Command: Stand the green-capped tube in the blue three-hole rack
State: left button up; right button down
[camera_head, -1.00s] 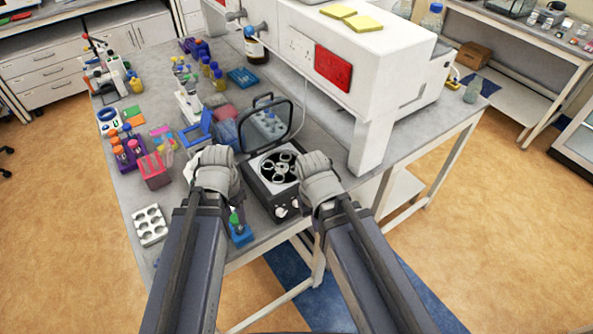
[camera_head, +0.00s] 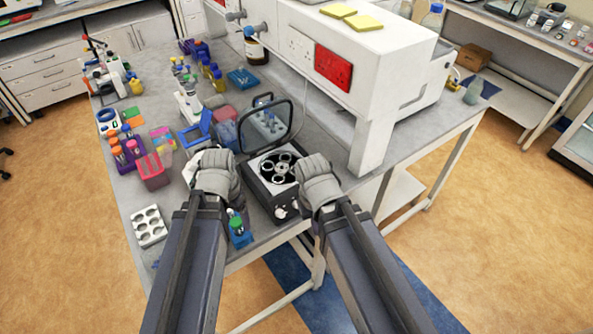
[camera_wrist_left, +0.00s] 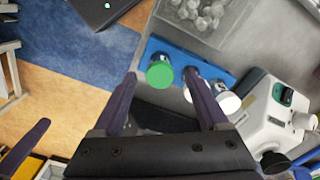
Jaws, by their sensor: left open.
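The blue three-hole rack (camera_head: 240,240) stands near the front edge of the bench, left of the centrifuge. In the left wrist view the rack (camera_wrist_left: 215,65) is a blue strip with a row of caps over it. The green-capped tube (camera_wrist_left: 160,74) is at one end of the row and appears upright; its lower end is hidden. It also shows in the head view (camera_head: 236,222). Two white caps are beside it, one partly behind a finger. My left gripper (camera_wrist_left: 160,78) is open, its fingers on either side of the green cap, with gaps.
An open-lidded centrifuge (camera_head: 265,200) stands between my arms. A white block with holes (camera_head: 149,226) and a red rack (camera_head: 153,172) lie to the left. Bare bench shows around the white block.

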dwell(0.3)
pick_arm(q)
notch_tip(320, 180, up, 8)
jog(key=p, duration=0.8)
jog(key=shift+f, duration=0.1)
jog(key=s+d+f+n+y+b, duration=0.1)
jog(key=s+d+f+b, duration=0.1)
jog(key=d+f+b, duration=0.7)
jog(key=shift+s+d, duration=0.4)
jog(key=shift+d, duration=0.25)
jog(key=shift+f, duration=0.1)
jog(key=shift+c, duration=0.3)
